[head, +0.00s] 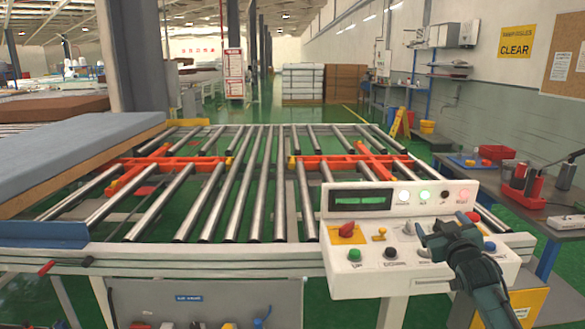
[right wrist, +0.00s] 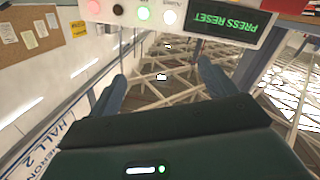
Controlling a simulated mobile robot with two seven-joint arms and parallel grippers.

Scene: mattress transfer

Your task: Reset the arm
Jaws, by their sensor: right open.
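My right gripper (head: 438,228) is over the right part of a white control panel (head: 345,285), above its buttons, and covers some of them. In the right wrist view its two fingers (right wrist: 162,75) are apart with nothing between them. The panel has a red knob (head: 346,229) on a yellow plate, a green button (head: 354,255), a black button (head: 390,253) and a blue button (head: 490,246). The display (right wrist: 228,22) reads "PRESS RESET". White, green and red lamps (head: 463,195) are lit. Contact with any button cannot be told. My left gripper is not in view.
A roller conveyor (head: 255,205) with orange bars stands behind the panel. A blue-grey mattress (head: 75,150) lies at the left. A workbench (head: 520,195) with tools is at the right. Green floor shows beyond the conveyor.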

